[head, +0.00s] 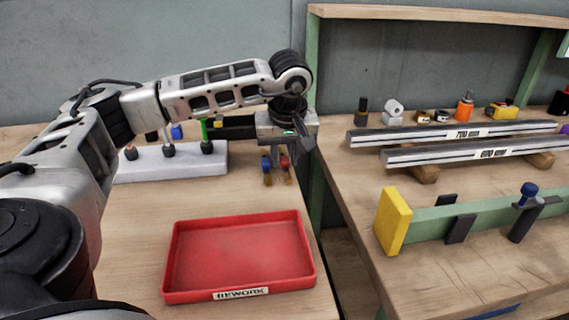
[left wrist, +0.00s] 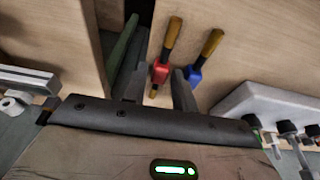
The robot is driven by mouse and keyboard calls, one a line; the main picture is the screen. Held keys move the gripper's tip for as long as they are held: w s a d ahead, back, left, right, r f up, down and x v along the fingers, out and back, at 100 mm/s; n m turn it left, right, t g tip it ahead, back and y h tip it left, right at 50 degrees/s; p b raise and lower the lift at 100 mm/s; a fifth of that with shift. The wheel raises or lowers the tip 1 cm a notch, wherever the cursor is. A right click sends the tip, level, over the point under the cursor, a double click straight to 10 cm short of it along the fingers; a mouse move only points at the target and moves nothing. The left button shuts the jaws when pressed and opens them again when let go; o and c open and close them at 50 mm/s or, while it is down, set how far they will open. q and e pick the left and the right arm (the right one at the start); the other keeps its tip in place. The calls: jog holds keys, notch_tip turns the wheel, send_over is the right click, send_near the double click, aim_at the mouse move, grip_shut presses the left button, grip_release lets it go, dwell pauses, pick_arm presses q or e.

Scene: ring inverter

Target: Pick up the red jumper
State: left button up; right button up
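The red jumper (left wrist: 160,72) is a small red block with brass-coloured prongs. It shows in the left wrist view between the two fingers of my left gripper (left wrist: 162,90), with gaps beside it. In the head view the red jumper (head: 284,162) is partly hidden under my left gripper (head: 300,148). That gripper is open and points down at the table's right edge. A blue jumper (left wrist: 195,75) lies beside the red one, just outside the right finger in the wrist view. It also shows in the head view (head: 266,164). My right gripper is not in view.
A red REWORK tray (head: 240,292) lies empty at the front of the table. A white block (head: 150,170) with several upright posts stands at the left. A gap separates this table from the right bench, which holds rails (head: 470,152) and a yellow-ended fixture (head: 392,222).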

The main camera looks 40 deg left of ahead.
pick_arm(q)
grip_shut()
jog(key=shift+r, duration=0.15)
